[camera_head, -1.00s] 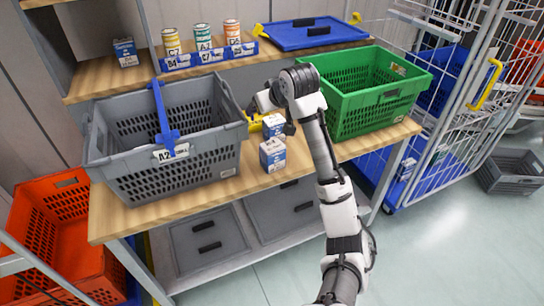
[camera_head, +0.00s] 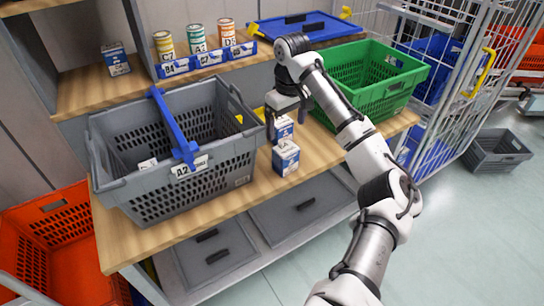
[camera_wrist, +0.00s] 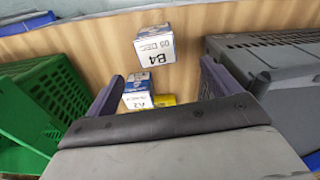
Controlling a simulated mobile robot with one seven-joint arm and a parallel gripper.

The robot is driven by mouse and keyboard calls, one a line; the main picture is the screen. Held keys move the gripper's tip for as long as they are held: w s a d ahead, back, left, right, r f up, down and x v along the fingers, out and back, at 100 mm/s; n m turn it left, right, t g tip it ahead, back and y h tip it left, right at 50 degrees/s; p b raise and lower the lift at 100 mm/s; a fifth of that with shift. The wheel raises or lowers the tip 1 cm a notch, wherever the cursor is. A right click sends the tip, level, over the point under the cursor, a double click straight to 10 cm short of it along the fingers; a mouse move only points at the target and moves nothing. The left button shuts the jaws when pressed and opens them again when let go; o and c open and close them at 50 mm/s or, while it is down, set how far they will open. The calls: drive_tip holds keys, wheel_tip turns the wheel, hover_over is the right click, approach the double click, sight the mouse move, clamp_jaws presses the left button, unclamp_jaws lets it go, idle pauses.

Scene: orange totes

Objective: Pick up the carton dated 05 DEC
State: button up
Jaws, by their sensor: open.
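Two blue-and-white cartons stand on the wooden bench between the grey basket and the green crate. The front carton (camera_head: 285,158) shows in the wrist view as the one marked B4 (camera_wrist: 155,46); its small date line ends in DEC, but I cannot read the day for sure. The rear carton (camera_head: 283,128), marked A2 in the wrist view (camera_wrist: 138,98), is partly hidden below my gripper. My gripper (camera_head: 284,104) is open and empty above the rear carton. In the wrist view its fingers (camera_wrist: 160,75) are spread wide, with the A2 carton between them and B4 beyond.
The grey basket (camera_head: 215,170) with a blue handle stands close on the left, the green crate (camera_head: 352,95) on the right. A yellow item (camera_wrist: 165,101) sits beside the A2 carton, partly hidden. Another carton (camera_head: 115,60) and several cans stand on the rear shelf.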

sight(286, 151)
drive_tip(key=shift+d+g, duration=0.1)
drive_tip(key=shift+g, duration=0.2)
drive_tip(key=shift+s+f, duration=0.1)
drive_tip(key=shift+f, duration=0.05)
wheel_tip(286, 151, down, 8)
drive_tip(key=shift+f+b, duration=0.1)
drive_tip(key=shift+b, duration=0.25)
drive_tip(key=shift+w+f+p, duration=0.15)
drive_tip(key=shift+w+f, duration=0.05)
drive_tip(key=shift+f, duration=0.65)
drive_tip(key=shift+w+f+p, duration=0.2)
drive_tip(key=shift+w+f, duration=0.05)
drive_tip(key=shift+f, duration=0.65)
drive_tip(key=shift+w+f+p, duration=0.15)
drive_tip(key=shift+w+f, duration=0.05)
drive_tip(key=shift+f, duration=0.65)
drive_tip(key=c, duration=1.2)
drive_tip(key=shift+r, duration=0.1)
drive_tip(key=shift+c, duration=0.2)
